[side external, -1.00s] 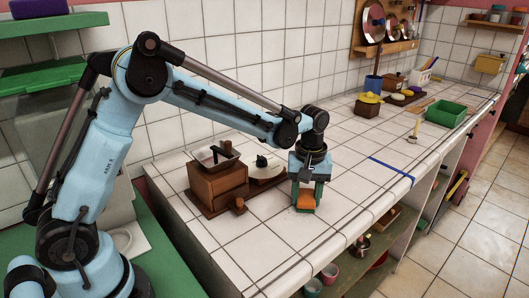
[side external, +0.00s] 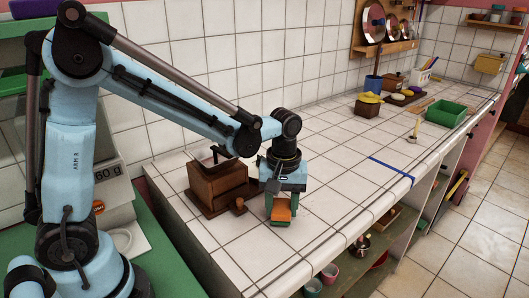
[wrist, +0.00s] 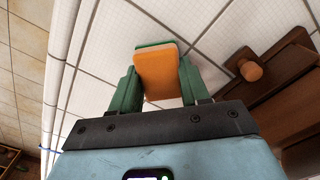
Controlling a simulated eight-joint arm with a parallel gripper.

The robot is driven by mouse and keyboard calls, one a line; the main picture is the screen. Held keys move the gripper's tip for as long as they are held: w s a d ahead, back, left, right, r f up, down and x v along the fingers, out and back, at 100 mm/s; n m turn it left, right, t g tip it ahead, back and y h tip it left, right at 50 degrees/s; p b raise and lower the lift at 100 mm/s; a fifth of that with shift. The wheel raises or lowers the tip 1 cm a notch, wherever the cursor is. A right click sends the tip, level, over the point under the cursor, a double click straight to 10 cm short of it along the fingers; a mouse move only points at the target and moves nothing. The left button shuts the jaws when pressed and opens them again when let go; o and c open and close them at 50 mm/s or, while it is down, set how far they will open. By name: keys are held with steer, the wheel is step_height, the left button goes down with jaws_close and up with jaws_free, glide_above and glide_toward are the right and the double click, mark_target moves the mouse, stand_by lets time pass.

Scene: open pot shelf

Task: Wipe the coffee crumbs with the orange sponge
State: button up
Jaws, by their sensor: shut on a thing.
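The orange sponge (side external: 281,211), with a green layer on one face, is held between the green fingers of my gripper (side external: 281,206). In the wrist view the sponge (wrist: 158,78) stands out past the fingers of my gripper (wrist: 157,88), over white tiles. My gripper points down at the tiled counter (side external: 330,185), in front of and to the right of a brown wooden coffee grinder (side external: 217,181). Whether the sponge touches the tiles I cannot tell. I cannot make out any coffee crumbs in either view.
The grinder stands on a dark wooden board, which shows in the wrist view (wrist: 285,85) with a round wooden knob (wrist: 250,71). A blue tape line (side external: 391,170) crosses the counter. A candle holder (side external: 413,135) and green tray (side external: 446,113) stand farther off. The middle counter is clear.

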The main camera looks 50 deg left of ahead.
steer(key=shift+r, duration=3.35)
